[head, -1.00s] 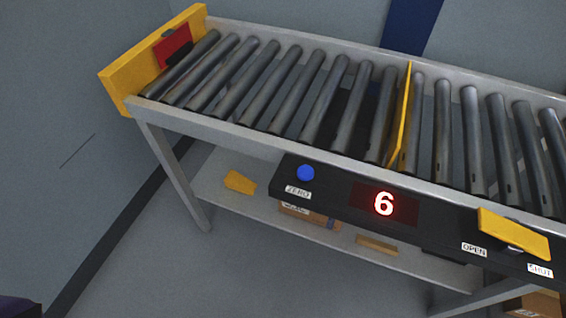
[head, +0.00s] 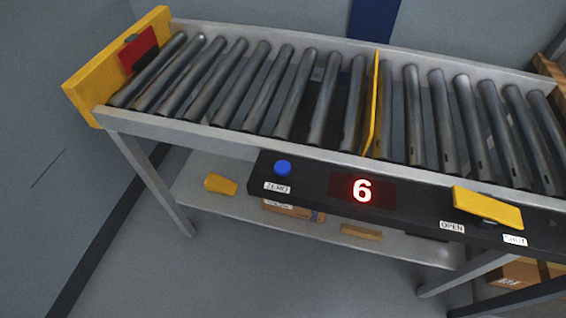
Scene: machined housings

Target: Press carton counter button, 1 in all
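A blue round button (head: 282,168) sits at the left end of a black control panel (head: 320,188) on the conveyor's front side. A label reading ZERO (head: 277,188) is under it. A red lit display (head: 362,190) to its right reads 6. Neither of my grippers is in view, and nothing touches the button.
A roller conveyor (head: 330,153) with empty rollers runs across the view, with a yellow end stop (head: 85,85) at left and a thin yellow gate (head: 372,105) across it. A yellow lever (head: 487,207) sits by OPEN and SHUT labels. Boxes lie on the shelf below.

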